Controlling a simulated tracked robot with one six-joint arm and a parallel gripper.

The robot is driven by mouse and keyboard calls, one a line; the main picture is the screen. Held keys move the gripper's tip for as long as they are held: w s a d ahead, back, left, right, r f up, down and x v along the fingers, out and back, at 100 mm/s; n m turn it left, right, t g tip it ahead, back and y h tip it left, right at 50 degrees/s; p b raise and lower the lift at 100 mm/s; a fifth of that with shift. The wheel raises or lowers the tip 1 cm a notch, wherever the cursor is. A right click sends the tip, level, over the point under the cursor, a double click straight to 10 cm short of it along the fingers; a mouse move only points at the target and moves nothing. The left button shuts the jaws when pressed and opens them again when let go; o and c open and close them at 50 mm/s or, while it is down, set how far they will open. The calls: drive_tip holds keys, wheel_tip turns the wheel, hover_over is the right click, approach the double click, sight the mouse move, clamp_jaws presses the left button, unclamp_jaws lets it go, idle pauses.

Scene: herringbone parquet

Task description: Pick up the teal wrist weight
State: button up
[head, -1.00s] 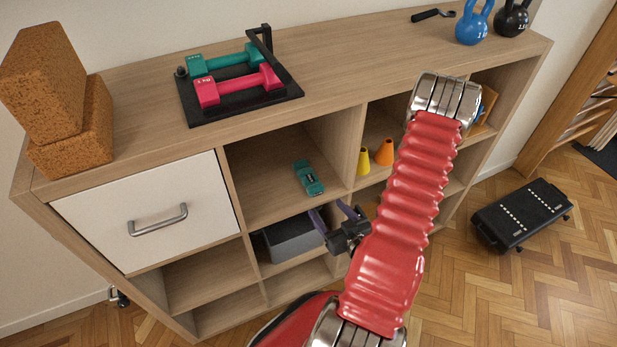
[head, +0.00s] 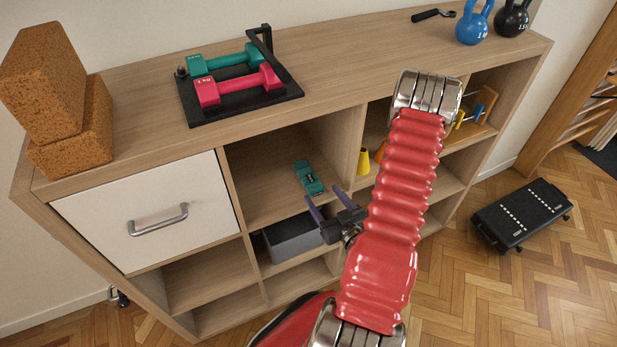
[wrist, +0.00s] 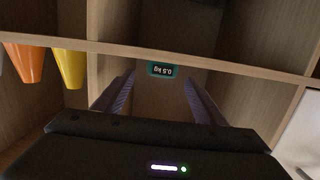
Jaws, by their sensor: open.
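The teal wrist weight (head: 308,178) lies in an upper open compartment of the wooden shelf unit, just right of the white drawer. In the wrist view the teal wrist weight (wrist: 162,69) shows its end with a "0.5 kg" label, ahead of and between my fingers. My gripper (head: 327,206) is open and empty, in front of the compartment and a short way from the weight. Its two purple fingers also show in the wrist view (wrist: 160,98), apart from each other.
The shelf unit's top (head: 345,68) forms a ceiling over the compartment. A grey bin (head: 292,238) sits in the compartment below. Yellow (head: 363,162) and orange cones stand in the compartment to the right. A dumbbell rack (head: 245,98) and cork blocks (head: 70,135) stand on top.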

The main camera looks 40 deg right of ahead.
sight(308, 176)
drive_tip(key=shift+x, duration=2.95)
drive_tip(key=shift+w, duration=0.1)
drive_tip(key=shift+x, duration=2.5)
drive_tip(key=shift+c, duration=0.4)
drive_tip(key=c, duration=1.5)
drive_tip(key=shift+r, duration=0.15)
drive_tip(key=shift+r, duration=4.9)
